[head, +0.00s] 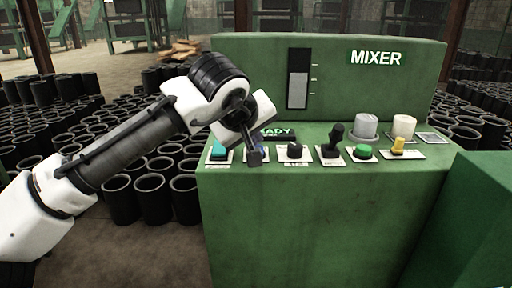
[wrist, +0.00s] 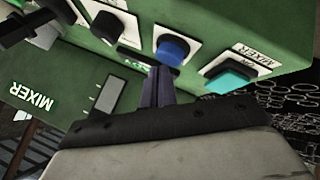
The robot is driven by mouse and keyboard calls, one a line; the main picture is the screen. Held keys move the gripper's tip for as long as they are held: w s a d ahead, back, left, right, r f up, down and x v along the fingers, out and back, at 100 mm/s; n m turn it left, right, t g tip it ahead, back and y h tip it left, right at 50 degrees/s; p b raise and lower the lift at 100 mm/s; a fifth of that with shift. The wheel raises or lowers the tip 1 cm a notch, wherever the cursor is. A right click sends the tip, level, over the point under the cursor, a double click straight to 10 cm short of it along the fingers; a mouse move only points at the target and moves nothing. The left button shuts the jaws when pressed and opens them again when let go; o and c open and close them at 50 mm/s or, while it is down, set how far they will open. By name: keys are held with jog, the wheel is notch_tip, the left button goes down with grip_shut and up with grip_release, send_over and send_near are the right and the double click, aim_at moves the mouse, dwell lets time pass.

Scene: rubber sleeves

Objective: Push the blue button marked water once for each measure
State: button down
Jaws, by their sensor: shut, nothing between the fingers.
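The blue button (wrist: 173,50) sits on a white label plate in the wrist view, between a cyan button (wrist: 230,80) and a black knob (wrist: 107,27). In the head view, my gripper (head: 256,158) covers most of the blue button, and its label cannot be read. My gripper is shut and empty, pointing down at the panel. In the wrist view its fingertips (wrist: 158,72) appear right beside the blue button; I cannot tell whether they touch it. The green mixer (head: 300,215) carries a gauge (head: 298,78) with a dark top and grey lower part.
Right of my gripper stand a black knob (head: 295,150), a black lever (head: 333,140), a green button (head: 364,152) and a yellow switch (head: 398,146). Two pale cylinders (head: 366,126) stand behind them. A partly covered display (head: 277,132) shows "ADY". Black sleeves (head: 153,197) crowd the floor.

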jog(key=shift+f, duration=0.35)
jog(key=shift+r, duration=0.15)
dwell(0.4)
jog(key=shift+r+p, duration=0.5)
jog(key=shift+r, duration=0.2)
jog(key=shift+r+p, duration=2.1)
jog(key=shift+r, duration=0.35)
